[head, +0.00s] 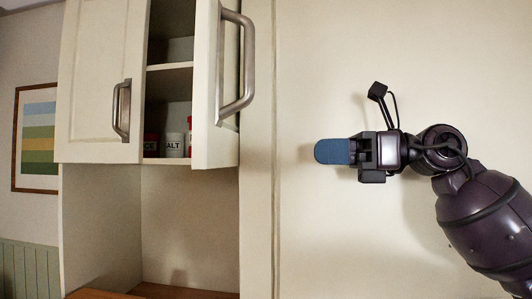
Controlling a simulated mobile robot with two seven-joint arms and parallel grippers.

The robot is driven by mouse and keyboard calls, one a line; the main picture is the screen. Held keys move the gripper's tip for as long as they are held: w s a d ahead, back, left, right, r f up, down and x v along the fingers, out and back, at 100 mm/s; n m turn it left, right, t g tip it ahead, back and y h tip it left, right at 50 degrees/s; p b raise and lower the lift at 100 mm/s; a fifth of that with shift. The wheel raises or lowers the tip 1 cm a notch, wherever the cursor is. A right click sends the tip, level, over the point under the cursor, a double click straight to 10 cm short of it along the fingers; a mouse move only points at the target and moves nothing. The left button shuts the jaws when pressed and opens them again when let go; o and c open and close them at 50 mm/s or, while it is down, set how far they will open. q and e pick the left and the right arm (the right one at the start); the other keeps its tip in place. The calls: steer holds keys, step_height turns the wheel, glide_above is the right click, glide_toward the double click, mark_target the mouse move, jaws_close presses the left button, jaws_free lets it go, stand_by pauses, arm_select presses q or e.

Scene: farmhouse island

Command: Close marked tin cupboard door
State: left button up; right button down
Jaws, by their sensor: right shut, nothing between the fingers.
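A cream wall cupboard hangs at the left in the head view. Its right door (205,85) stands open, swung out toward me, with a grey bar handle (248,65). Its left door (98,85) is closed and has a similar handle (121,110). Tins stand on the lower shelf inside, one a white tin (174,145) reading "SALT"; others are partly hidden by the doors. My right gripper (330,151) has blue fingertips, is shut and empty, and points left. It is to the right of the open door, apart from it. My left gripper is not in view.
A tall cream panel (320,240) fills the right side behind my right arm. A wooden counter (170,291) lies below the cupboard. A framed striped picture (38,138) hangs at the far left. Space between the open door and my right gripper looks clear.

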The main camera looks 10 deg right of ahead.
steer(key=p, duration=0.3)
glide_toward(226, 151)
steer(key=x, duration=0.7)
steer(key=shift+w+a, duration=0.15)
steer(key=shift+a, duration=0.05)
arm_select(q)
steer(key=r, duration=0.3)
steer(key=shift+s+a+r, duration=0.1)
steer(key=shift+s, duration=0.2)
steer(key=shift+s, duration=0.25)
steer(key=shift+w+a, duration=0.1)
arm_select(e)
steer(key=shift+a, duration=0.15)
